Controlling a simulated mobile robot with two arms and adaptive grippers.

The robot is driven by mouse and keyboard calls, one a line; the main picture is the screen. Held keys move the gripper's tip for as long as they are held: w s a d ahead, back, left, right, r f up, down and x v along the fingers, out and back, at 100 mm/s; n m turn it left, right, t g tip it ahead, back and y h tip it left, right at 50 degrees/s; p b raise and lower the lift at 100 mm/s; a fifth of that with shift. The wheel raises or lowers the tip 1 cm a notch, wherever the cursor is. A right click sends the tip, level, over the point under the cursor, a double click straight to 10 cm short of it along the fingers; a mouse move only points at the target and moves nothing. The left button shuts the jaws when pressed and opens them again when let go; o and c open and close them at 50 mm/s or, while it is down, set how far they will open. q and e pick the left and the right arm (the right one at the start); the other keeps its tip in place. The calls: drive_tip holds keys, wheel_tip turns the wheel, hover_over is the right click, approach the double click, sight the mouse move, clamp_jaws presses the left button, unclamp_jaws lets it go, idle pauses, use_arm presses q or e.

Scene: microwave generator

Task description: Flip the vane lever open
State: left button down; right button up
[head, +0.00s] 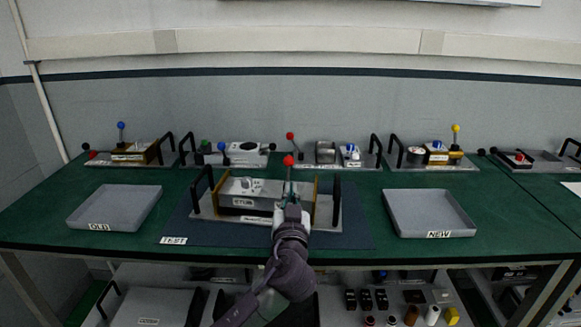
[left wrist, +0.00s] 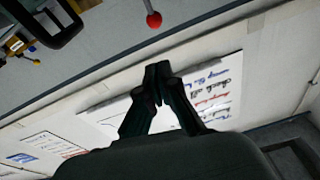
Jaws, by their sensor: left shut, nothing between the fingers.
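The microwave unit (head: 243,203) sits on a dark mat in the middle of the green bench. A lever with a red ball (head: 288,160) stands roughly upright at its right part; its lower end is hidden behind my gripper. My left gripper (head: 291,203) is in front of the unit, just below the red ball in the picture. In the left wrist view its fingertips (left wrist: 157,82) are together and empty. A red ball on a thin rod (left wrist: 154,20) shows there, apart from the fingers; I cannot tell which lever it is. My right gripper is out of view.
Grey trays marked OLD (head: 113,207) and NEW (head: 430,213) stand left and right of the mat (head: 350,232). Several units with coloured ball levers, including a red one (head: 290,136), line the back. Black handles (head: 337,204) rise at the middle unit's ends.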

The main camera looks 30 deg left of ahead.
sight(289, 165)
use_arm(q)
drive_tip(key=p+x, duration=0.1)
drive_tip(key=x, duration=0.3)
drive_tip(key=p+x, duration=0.1)
drive_tip(key=x, duration=0.3)
drive_tip(key=f+p+x, duration=0.1)
drive_tip(key=x, duration=0.3)
drive_tip(key=shift+a+p, duration=0.15)
drive_tip(key=shift+p, duration=0.15)
drive_tip(key=shift+w+a+f, duration=0.35)
drive_tip(key=shift+w+f, duration=0.1)
